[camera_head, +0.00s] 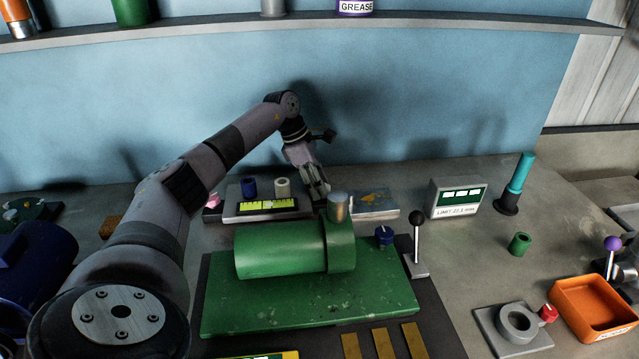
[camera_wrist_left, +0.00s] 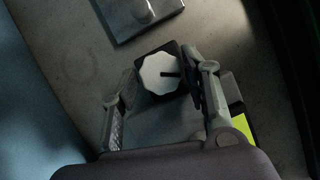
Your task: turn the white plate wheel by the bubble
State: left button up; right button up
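In the left wrist view a white eight-sided wheel (camera_wrist_left: 160,73) with a dark mark on its face sits on a black backing, at the end of a grey block. My left gripper (camera_wrist_left: 163,88) has its fingers apart around the wheel; I cannot tell whether they touch it. In the head view the gripper (camera_head: 318,193) points down at the right end of the block and hides what is there. The yellow-green bubble (camera_head: 267,204) lies on the block's front. A white knob (camera_head: 283,187) stands behind it; I cannot tell if it is the same wheel.
A blue knob (camera_head: 249,187) is left of the white knob. A black-knobbed lever (camera_head: 417,243) and a limit display box (camera_head: 458,198) are to the right.

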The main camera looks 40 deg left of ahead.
pick_arm(q)
jog(key=v, duration=1.2)
